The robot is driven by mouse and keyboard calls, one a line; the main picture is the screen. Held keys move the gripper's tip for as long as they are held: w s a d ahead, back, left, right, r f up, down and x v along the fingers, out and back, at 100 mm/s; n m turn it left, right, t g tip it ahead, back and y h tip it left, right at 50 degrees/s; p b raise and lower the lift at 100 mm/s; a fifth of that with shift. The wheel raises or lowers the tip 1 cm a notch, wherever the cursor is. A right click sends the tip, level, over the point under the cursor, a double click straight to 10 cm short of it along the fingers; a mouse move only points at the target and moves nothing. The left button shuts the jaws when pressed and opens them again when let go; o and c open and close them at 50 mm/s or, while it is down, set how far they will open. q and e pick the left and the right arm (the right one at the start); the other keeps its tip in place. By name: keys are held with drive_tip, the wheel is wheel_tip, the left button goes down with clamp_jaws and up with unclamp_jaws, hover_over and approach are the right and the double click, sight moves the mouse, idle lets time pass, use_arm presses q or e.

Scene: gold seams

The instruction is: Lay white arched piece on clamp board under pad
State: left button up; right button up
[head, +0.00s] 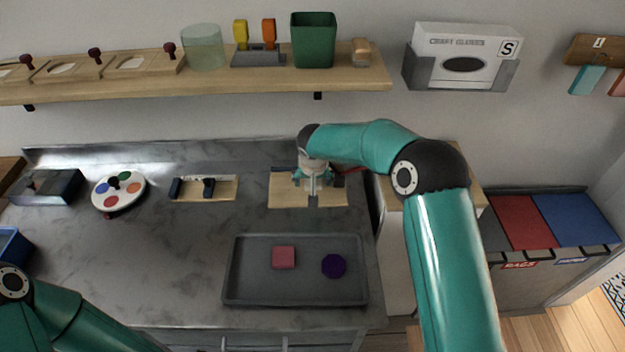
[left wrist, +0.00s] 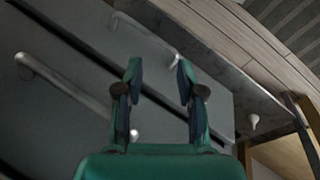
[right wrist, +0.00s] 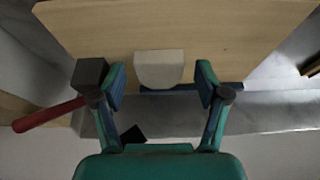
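The white arched piece (right wrist: 158,70) lies flat on the pale wooden clamp board (right wrist: 230,30), near its edge, in the right wrist view. My right gripper (right wrist: 161,78) is open, with one finger on each side of the piece and gaps between. In the head view, my right gripper (head: 312,188) is over the clamp board (head: 281,195) and mostly hides the piece. A dark block (right wrist: 90,72) and a red handle (right wrist: 48,115) show beside the left finger; I cannot make out the pad clearly. My left gripper (left wrist: 158,75) is open and empty before drawer fronts.
A grey tray (head: 240,292) in front of the board holds a pink block (head: 284,257) and a purple piece (head: 333,266). Another small board (head: 222,188) with dark fittings lies left. A shelf (head: 200,86) hangs above. The counter's left middle is clear.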

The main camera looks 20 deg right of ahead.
drive_tip(key=b+v, duration=0.1)
drive_tip(key=v, duration=1.1)
drive_tip(key=shift+a, duration=0.1)
idle(0.4)
